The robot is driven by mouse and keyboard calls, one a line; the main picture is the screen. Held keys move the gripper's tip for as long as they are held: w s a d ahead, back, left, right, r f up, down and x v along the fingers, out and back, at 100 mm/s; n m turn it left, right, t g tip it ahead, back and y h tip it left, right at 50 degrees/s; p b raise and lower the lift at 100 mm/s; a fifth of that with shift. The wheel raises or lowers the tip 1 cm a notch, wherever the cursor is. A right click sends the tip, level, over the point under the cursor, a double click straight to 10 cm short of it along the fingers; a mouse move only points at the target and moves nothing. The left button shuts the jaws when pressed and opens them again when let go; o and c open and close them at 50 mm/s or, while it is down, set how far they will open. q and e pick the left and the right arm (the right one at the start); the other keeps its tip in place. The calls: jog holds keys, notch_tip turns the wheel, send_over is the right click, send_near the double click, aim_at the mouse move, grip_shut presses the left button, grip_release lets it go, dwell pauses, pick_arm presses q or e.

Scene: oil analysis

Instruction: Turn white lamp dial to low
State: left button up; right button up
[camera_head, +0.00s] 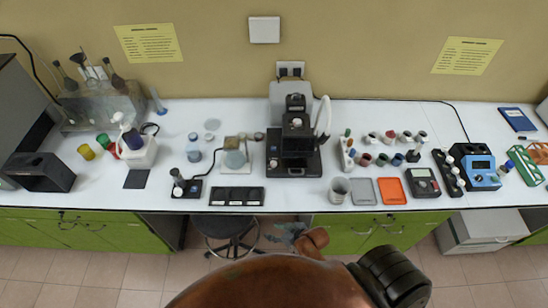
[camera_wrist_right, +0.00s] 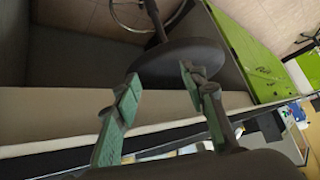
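A white curved lamp-like part (camera_head: 322,117) stands at the right side of the black microscope (camera_head: 295,135) on the bench. Its dial is too small to make out. My right gripper (camera_head: 290,230) is in front of the bench edge, below the bench top and over the stool, apart from the lamp. In the right wrist view the two green-grey fingers of the gripper (camera_wrist_right: 158,78) are spread, with nothing between them. My left gripper is not in view.
A dark round stool (camera_head: 228,224) stands in the knee space between green cabinets (camera_head: 375,228). A beaker (camera_head: 339,188), an orange tray (camera_head: 391,190) and several small bottles stand right of the microscope. A black slotted tray (camera_head: 237,196) lies near the front edge.

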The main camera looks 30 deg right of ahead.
aim_at(273, 164)
jog(key=w+a+r+n+t+y+p, duration=0.15)
jog(key=w+r, duration=0.25)
jog(key=r, duration=0.4)
jog(key=w+a+r+t+y+p, duration=0.1)
jog(key=w+a+r+t, duration=0.15)
jog(key=r, duration=0.45)
jog(key=w+a+r+t+y+p, duration=0.1)
jog(key=w+a+r+t, duration=0.15)
jog(key=w+r, duration=0.4)
jog(key=w+d+r+m+t+h, duration=0.4)
jog(key=d+r+m+t+h, duration=0.15)
jog(key=r, duration=0.25)
jog(key=w+d+f+m+g+h, duration=0.2)
jog(key=d+m+h, duration=0.2)
jog(key=d+h, duration=0.25)
notch_tip(273, 164, down, 11)
jog(key=s+d+m+g+h+p, duration=0.2)
jog(key=d+m+g+h, duration=0.15)
jog(key=g, duration=0.45)
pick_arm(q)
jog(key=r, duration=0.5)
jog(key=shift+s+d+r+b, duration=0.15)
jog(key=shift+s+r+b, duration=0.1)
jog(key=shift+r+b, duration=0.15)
pick_arm(e)
jog(key=x, duration=0.6)
jog(key=shift+w+f, duration=0.3)
jog(key=shift+c, duration=0.4)
grip_shut()
